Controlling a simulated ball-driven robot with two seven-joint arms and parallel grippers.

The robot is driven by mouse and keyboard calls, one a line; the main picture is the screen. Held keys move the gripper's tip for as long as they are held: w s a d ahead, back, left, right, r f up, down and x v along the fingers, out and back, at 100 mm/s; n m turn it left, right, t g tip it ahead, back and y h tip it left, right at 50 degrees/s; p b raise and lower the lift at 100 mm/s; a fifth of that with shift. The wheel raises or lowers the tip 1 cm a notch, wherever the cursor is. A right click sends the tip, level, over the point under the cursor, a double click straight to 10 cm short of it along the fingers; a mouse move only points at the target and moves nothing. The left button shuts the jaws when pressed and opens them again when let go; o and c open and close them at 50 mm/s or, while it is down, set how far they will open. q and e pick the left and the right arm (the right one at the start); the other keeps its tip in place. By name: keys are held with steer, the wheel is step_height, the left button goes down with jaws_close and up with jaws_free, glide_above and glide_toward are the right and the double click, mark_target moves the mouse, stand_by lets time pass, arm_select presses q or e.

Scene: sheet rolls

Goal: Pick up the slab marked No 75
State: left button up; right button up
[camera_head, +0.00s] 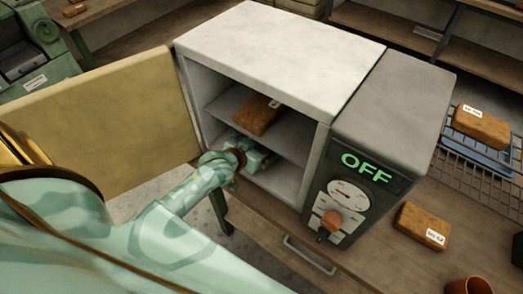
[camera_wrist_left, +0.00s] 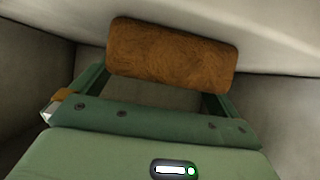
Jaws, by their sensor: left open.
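A brown slab (camera_head: 257,116) with a small white tag lies on the upper shelf inside the open white cabinet (camera_head: 290,45); its number is too small to read. My left gripper (camera_head: 262,160) is inside the cabinet, lower in the picture than that slab, partly hidden by its own wrist. In the left wrist view the open jaws (camera_wrist_left: 165,88) point at a brown slab (camera_wrist_left: 172,54), one finger near each end. No tag shows on this face. I cannot tell whether it is the same slab. My right gripper is not in view.
The cabinet door (camera_head: 105,105) stands open to the left. The control panel reads OFF above an orange knob (camera_head: 331,219). Tagged slabs sit on a wire rack (camera_head: 480,126) and on the bench (camera_head: 422,226). A brown cup (camera_head: 469,286) stands at the bottom right.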

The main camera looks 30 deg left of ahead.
arm_select(q)
steer(key=shift+x, duration=0.9)
steer(key=shift+s, duration=0.1)
steer(key=c, duration=1.3)
steer(key=shift+r, duration=0.1)
